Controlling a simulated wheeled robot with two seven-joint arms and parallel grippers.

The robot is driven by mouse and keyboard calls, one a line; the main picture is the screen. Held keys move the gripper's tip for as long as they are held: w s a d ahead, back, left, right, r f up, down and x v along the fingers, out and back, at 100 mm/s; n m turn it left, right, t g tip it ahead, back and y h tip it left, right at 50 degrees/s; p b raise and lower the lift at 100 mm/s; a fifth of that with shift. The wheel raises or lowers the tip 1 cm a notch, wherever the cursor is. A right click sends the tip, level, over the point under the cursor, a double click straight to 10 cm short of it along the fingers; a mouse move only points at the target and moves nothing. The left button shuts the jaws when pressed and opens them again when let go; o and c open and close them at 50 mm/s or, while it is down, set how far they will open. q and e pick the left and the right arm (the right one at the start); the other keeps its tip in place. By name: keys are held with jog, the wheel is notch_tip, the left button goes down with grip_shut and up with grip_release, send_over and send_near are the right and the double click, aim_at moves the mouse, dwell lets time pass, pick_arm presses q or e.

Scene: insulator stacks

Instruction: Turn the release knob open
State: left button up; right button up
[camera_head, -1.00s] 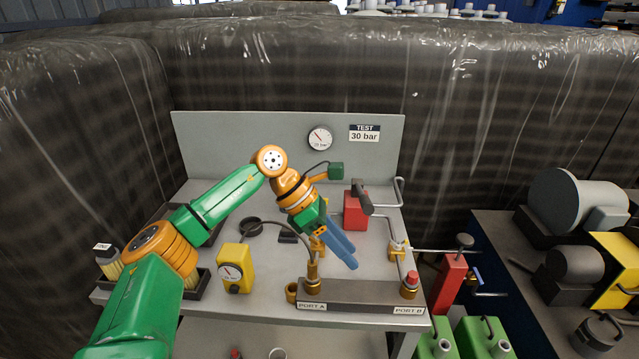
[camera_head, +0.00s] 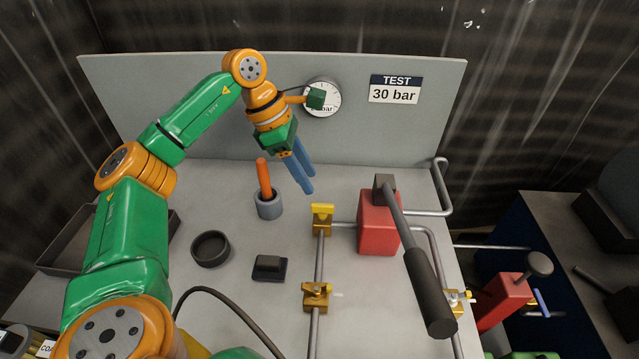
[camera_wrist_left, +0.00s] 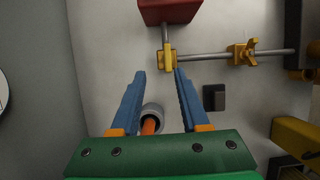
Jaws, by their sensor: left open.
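A small yellow knob with a flat top bar, which looks like the release knob (camera_head: 322,212), stands on the pipe just left of the red pump block (camera_head: 377,225). In the left wrist view the knob (camera_wrist_left: 168,57) shows just past my fingertips, between their lines. My left gripper (camera_head: 308,183) is open and empty, its blue fingers pointing down toward the bench. In the head view its tips are slightly up and left of the knob and apart from it. The wrist view also shows the left gripper (camera_wrist_left: 160,72). My right gripper is not in view.
A grey cup (camera_head: 268,206) with an orange-handled tool stands under the left gripper. A long black-gripped pump lever (camera_head: 428,290) extends from the red block. Yellow valve fittings (camera_head: 316,296) sit on the pipes. A gauge (camera_head: 322,97) is on the back panel.

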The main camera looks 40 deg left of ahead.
aim_at(322, 205)
pick_arm(q)
jog(key=d+f, duration=0.2)
jog(key=f, duration=0.1)
jog(key=d+f, duration=0.1)
jog(key=f, duration=0.1)
jog(key=shift+d+f, duration=0.1)
jog(key=shift+f, duration=0.1)
jog(key=shift+w+f, duration=0.2)
jog(key=shift+s+r, duration=0.1)
grip_shut()
